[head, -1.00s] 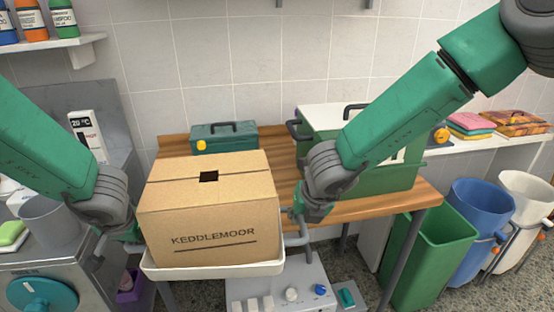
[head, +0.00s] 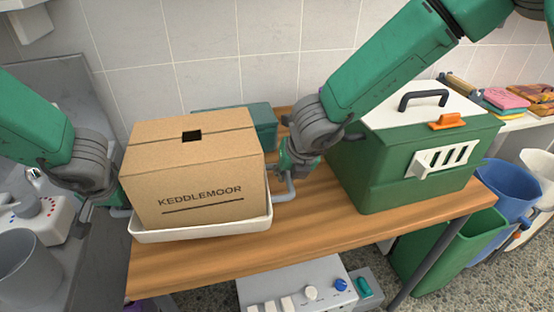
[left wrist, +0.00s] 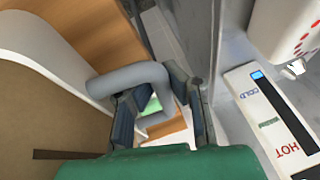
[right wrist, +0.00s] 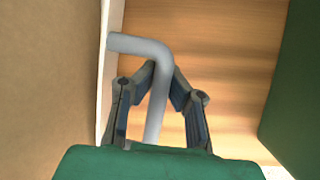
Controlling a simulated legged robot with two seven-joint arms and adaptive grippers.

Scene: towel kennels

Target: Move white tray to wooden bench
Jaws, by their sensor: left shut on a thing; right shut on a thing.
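The white tray (head: 205,231) carries a cardboard box (head: 195,170) marked KEDDLEMOOR and is over the left part of the wooden bench (head: 300,225). I cannot tell whether the tray touches the bench top. My left gripper (head: 118,211) is shut on the tray's grey left handle, which shows in the left wrist view (left wrist: 130,78). My right gripper (head: 284,178) is shut on the tray's grey right handle, which shows in the right wrist view (right wrist: 158,85). The box hides most of the tray's inside.
A green kennel (head: 410,160) with a white lid stands on the bench to the right. A teal box (head: 262,125) sits behind the cardboard box. A grey counter with a pot (head: 28,265) is at the left. Bare bench shows in front of the tray.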

